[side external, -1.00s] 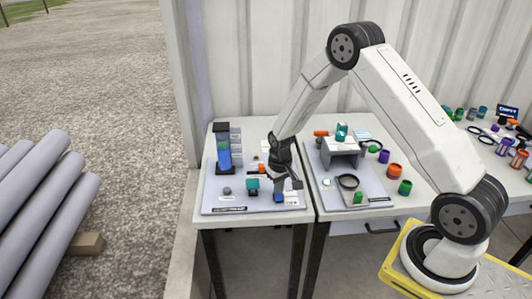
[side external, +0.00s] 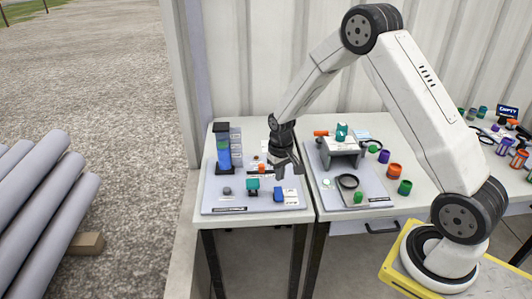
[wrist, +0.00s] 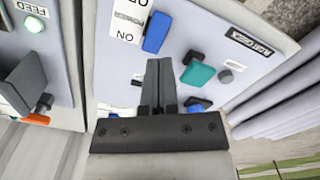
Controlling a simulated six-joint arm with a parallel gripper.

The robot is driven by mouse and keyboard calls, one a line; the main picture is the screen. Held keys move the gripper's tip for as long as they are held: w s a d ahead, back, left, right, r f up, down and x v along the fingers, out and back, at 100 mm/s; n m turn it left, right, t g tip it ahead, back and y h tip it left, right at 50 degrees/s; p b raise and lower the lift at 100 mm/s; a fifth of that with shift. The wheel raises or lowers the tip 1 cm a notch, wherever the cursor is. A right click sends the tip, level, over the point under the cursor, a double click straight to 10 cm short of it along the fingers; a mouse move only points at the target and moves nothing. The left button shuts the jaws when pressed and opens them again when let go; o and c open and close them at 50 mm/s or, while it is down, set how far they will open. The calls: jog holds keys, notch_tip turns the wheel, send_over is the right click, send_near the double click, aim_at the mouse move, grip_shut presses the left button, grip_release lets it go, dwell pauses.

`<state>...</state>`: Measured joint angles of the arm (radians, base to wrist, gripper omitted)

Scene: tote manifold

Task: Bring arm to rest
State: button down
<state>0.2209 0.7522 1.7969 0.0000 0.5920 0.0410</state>
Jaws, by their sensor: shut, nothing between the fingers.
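My gripper (side external: 289,172) hangs above the left work board (side external: 215,206), over its right half. In the wrist view my gripper's fingers (wrist: 159,62) are together with nothing between them. A blue block (side external: 279,195) stands below the gripper beside a white power label plate (side external: 291,198); in the wrist view the blue block (wrist: 157,32) lies ahead of the fingertips, apart from them in the picture. A teal piece (side external: 252,184) and a grey knob (side external: 227,191) stand to its left on the board. Part of the board behind the gripper is hidden.
Orange (side external: 394,170) and green (side external: 404,187) cups stand farther right. The space above the boards is open.

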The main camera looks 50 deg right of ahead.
jog(key=shift+r, duration=0.15)
jog(key=s+a+r+n+t, duration=0.1)
jog(key=s+a+r, duration=0.4)
jog(key=s, duration=0.3)
jog(key=s+a+r+n+t, duration=0.1)
jog(key=s+a+r+n, duration=0.1)
jog(key=s+a+r, duration=0.3)
jog(key=shift+s+r+t, duration=0.2)
jog(key=shift+s+t, duration=0.1)
jog(key=shift+s, duration=1.25)
